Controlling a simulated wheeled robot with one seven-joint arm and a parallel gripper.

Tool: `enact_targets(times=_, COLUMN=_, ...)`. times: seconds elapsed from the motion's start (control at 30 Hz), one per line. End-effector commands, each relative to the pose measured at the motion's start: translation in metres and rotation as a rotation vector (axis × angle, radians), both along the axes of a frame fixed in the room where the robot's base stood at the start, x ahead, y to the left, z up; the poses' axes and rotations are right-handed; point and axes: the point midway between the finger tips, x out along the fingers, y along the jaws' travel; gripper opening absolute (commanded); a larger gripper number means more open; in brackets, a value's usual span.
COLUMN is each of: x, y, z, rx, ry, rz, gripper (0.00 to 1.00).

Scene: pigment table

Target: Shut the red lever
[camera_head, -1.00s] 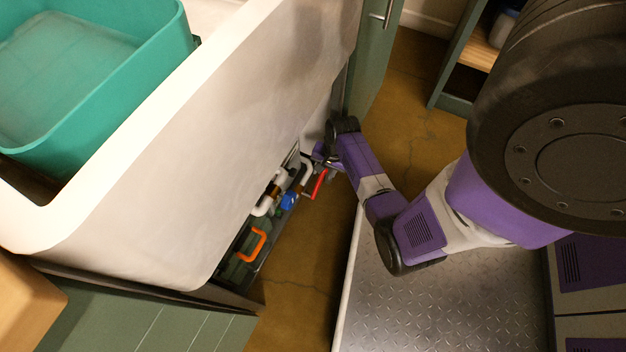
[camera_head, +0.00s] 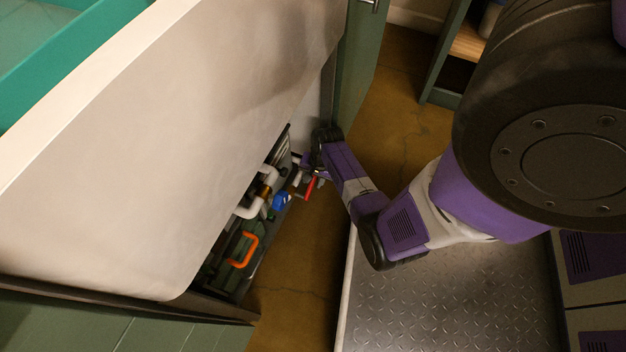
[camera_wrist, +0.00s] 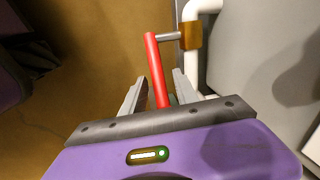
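The red lever (camera_wrist: 157,70) is a straight red bar in the wrist view. One end joins a short metal stem beside a brass fitting (camera_wrist: 190,36) on a white pipe (camera_wrist: 191,70). My gripper (camera_wrist: 159,76) is open, with a finger on each side of the lever's lower part and a visible gap to each. The lever's near end is hidden behind the gripper body. In the head view the red lever (camera_head: 309,189) shows low beside the cabinet opening, with my gripper (camera_head: 314,171) at its upper end; its fingers are too small to make out there.
A large white sink (camera_head: 170,150) overhangs the cabinet on the left. Below it are a blue valve handle (camera_head: 281,201), white piping (camera_head: 247,211) and an orange handle (camera_head: 243,251). A green cabinet door (camera_head: 357,75) stands close behind my gripper. Brown floor (camera_head: 290,300) lies open in front.

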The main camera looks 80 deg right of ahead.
Motion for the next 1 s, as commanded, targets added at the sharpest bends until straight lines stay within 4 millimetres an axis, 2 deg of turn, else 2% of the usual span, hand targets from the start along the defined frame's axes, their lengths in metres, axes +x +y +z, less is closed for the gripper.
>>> enact_targets(times=0.03, x=-0.0001, y=0.0001, z=0.0000, rx=0.000, ry=0.000, rz=0.000, gripper=0.24)
enact_targets(times=0.17, x=-0.0002, y=0.0001, z=0.0000, rx=0.000, ry=0.000, rz=0.000, gripper=0.00)
enact_targets(times=1.0, x=-0.0004, y=0.0004, z=-0.0001, rx=0.001, ry=0.001, rz=0.000, gripper=0.00)
